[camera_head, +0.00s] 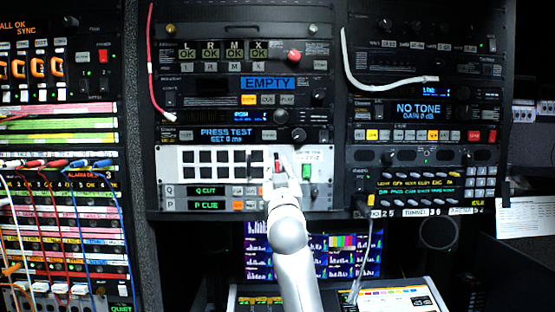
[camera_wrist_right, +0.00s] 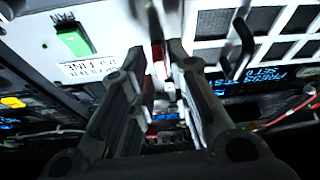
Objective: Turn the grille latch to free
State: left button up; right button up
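A white panel (camera_head: 225,157) with a grille of dark square openings is mounted in the middle rack. The latch, a small red piece (camera_head: 277,166), shows at the right of the grille, partly hidden by my right gripper (camera_head: 284,160). In the right wrist view the red latch (camera_wrist_right: 158,62) lies between the two fingertips of my right gripper (camera_wrist_right: 156,58). The fingers stand apart on either side of it; whether they touch it is unclear. A green tag (camera_head: 306,171) is right of the latch, and it also shows in the wrist view (camera_wrist_right: 73,40). My left gripper is out of view.
A black hooked handle (camera_wrist_right: 242,50) stands out from the panel near my right gripper in the wrist view. Below the panel are Q CUE and P CUE rows (camera_head: 205,190). A patch bay with cables (camera_head: 70,200) is at left. Monitors (camera_head: 345,255) and a desk (camera_head: 400,298) are below.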

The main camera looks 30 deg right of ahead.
jog(key=shift+x, duration=0.85)
grip_shut()
jog(key=shift+a+f+m+h+b, duration=0.15)
jog(key=shift+m+h+b, duration=0.25)
jog(key=shift+m+b, duration=0.25)
jog(key=shift+m+g+b, duration=0.3)
jog(key=shift+m+b, duration=0.05)
jog(key=shift+m, duration=0.1)
grip_release()
